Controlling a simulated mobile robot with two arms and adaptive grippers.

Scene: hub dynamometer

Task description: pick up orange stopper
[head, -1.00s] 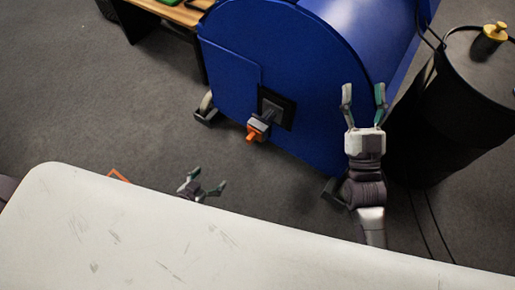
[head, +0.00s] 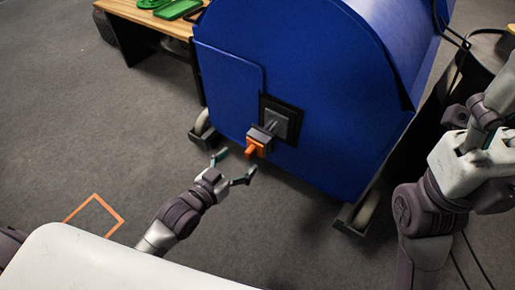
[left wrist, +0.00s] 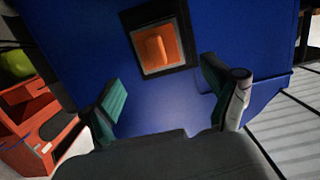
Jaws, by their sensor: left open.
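The orange stopper (head: 253,149) sits at the end of a grey shaft fitting on the black square plate (head: 289,114) of the blue dynamometer drum housing (head: 320,60). In the left wrist view the stopper (left wrist: 157,46) shows face-on, framed by a dark square, above and between my fingers. My left gripper (head: 236,162) is open and empty, just below and left of the stopper, apart from it. Its two green-padded fingers also show in the left wrist view (left wrist: 162,95). My right arm is at the right edge; its fingers are not seen.
A wooden table (head: 150,18) with green parts stands at the back left. A caster (head: 202,124) juts out under the housing's left corner. A dark barrel (head: 482,52) stands at the right. An orange outline (head: 97,212) lies on the grey floor, which is clear at left.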

